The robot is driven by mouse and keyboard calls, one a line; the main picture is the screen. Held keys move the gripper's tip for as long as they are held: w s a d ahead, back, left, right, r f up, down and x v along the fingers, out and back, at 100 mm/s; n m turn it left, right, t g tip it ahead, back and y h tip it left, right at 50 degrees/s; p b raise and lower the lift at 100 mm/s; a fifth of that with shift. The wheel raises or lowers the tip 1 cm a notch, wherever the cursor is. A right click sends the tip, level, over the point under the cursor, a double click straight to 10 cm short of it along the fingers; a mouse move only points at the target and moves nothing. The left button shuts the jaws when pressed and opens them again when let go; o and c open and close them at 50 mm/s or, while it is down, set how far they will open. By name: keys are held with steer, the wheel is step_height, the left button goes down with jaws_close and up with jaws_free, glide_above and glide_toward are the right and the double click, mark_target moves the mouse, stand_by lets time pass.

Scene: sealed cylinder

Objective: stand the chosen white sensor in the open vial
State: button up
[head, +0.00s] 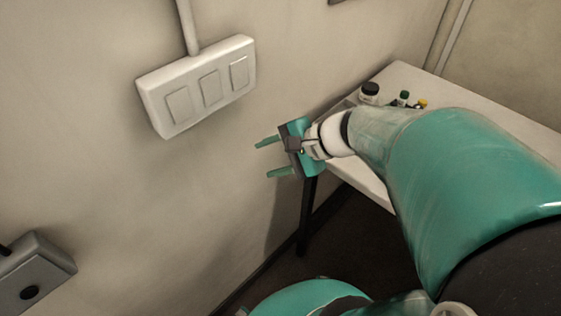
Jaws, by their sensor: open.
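My gripper (266,158) is open and empty, its two green fingers pointing left toward the wall, in the air beside the table. On the white table (510,126) behind my arm stand a dark jar with a pale lid (370,89), a small green-capped container (403,97) and a small yellow-topped item (422,103). They are small and partly hidden by my arm. I cannot make out a white sensor or tell which item, if any, is the open vial.
A white panel with three switches (208,85) is on the wall, upper left of my gripper. A grey box with a dark round hole (32,276) is at lower left. A dark table leg (308,215) stands below my gripper.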

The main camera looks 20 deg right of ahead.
steer(key=s+r+n+g+h, duration=0.1)
steer(key=s+r+n+h, duration=0.3)
steer(key=s+n+h, duration=0.4)
steer(key=a+n, duration=0.1)
steer(key=n, duration=0.5)
steer(key=shift+s+r, duration=0.15)
steer(key=shift+r, duration=0.25)
